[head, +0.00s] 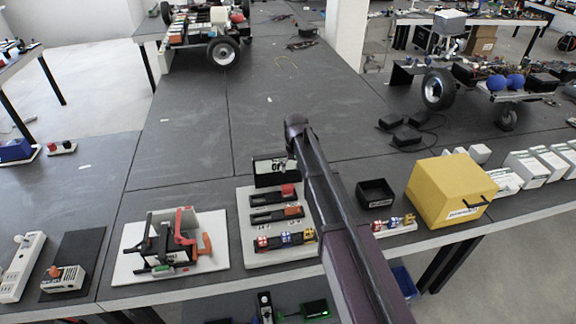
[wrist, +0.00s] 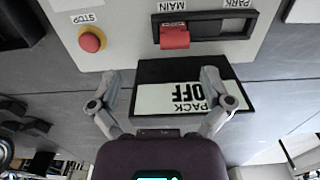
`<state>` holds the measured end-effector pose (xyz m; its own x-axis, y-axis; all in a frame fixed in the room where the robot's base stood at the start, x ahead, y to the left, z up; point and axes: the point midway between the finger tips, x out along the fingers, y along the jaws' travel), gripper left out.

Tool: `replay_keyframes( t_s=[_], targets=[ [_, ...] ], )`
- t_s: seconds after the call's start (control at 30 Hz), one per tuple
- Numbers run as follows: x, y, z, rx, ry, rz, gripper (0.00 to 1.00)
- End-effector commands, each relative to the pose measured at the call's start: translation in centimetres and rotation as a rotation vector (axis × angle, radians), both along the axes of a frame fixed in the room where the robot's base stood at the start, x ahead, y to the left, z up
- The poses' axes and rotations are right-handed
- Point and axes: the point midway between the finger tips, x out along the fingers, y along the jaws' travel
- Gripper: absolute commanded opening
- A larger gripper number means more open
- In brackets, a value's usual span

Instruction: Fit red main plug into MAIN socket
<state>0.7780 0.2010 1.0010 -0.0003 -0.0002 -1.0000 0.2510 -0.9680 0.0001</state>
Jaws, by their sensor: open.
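The red main plug (wrist: 174,36) lies at the left end of a black slotted holder (wrist: 222,26) in the wrist view, by the upside-down MAIN label (wrist: 173,6). I cannot tell whether it is seated. My gripper (wrist: 162,76) is open and empty, its fingers spread over the PACK OFF display (wrist: 180,100), apart from the plug. In the head view, the red plug (head: 287,190) shows at the right end of the top holder on the white board (head: 248,230).
A red STOP button (wrist: 90,41) stands beside the holder. Lower holders carry an orange-red piece (head: 293,211) and several coloured plugs (head: 285,239). A black tray (head: 375,192) and yellow box (head: 448,190) stand right; a clamp fixture (head: 170,240) stands left.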

Motion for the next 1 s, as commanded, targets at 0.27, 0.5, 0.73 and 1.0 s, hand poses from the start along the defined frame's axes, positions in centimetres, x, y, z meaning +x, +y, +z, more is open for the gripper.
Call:
replay_keyframes(
  t_s=[0.27,0.5,0.73,1.0],
  targets=[
    [-9.8,-9.8,0.0,-0.001,0.001,-0.102,0.99],
    [-19.2,-17.0,0.0,-0.001,0.001,-0.199,0.99],
    [-23.7,-19.8,0.0,-0.001,0.001,-0.248,0.99],
    [-24.0,-20.2,0.0,-0.001,0.001,-0.254,0.99]
  ],
)
